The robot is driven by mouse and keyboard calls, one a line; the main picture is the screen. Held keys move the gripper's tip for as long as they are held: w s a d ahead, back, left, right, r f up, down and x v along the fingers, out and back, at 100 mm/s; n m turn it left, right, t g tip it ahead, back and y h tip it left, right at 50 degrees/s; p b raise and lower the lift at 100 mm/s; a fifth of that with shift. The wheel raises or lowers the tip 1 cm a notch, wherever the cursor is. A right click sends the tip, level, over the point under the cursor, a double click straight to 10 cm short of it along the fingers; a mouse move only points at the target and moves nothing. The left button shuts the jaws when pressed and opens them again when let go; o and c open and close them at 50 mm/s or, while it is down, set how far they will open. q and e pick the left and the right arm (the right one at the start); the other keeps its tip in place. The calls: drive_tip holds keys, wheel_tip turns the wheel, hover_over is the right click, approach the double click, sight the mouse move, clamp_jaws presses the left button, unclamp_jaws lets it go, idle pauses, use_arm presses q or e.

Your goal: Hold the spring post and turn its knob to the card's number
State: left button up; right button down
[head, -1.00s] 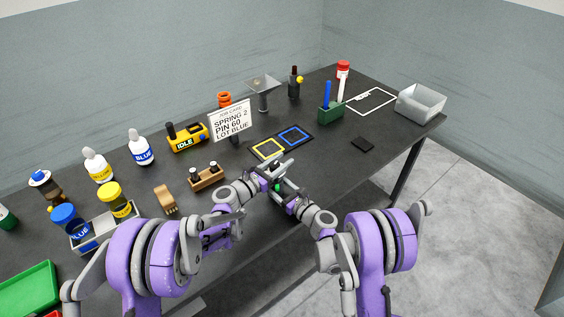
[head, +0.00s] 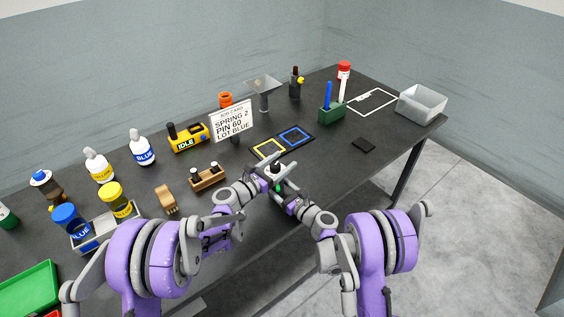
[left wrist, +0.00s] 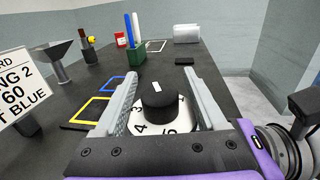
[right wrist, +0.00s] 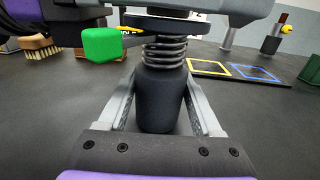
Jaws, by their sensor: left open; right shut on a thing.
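The spring post has a black knob (left wrist: 159,98) with a white mark over a white numbered dial (left wrist: 153,126). The digits 3 and 4 show at the dial's near left; the rest is partly hidden. My left gripper (left wrist: 160,82) is open, its fingers on either side of the knob, with gaps visible. My right gripper (right wrist: 160,110) is shut on the post's dark body (right wrist: 160,95), below the coil spring (right wrist: 166,53). A green block (right wrist: 102,45) sticks out beside the spring. The post (head: 275,170) stands upright near the table's front edge. The job card (head: 231,121) reads SPRING 2, PIN 60, LOT BLUE.
Beyond the post lies a mat with yellow (head: 268,149) and blue (head: 294,136) squares. A wooden block with pegs (head: 208,178), a brush (head: 166,199) and a yellow IDLE device (head: 188,139) stand to the left. A small black pad (head: 363,145) lies on clear table to the right.

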use_arm(q)
drive_tip(key=v, duration=1.1)
drive_tip(key=shift+s+a, duration=0.25)
use_arm(e)
unclamp_jaws()
drive_tip(key=shift+d, duration=0.1)
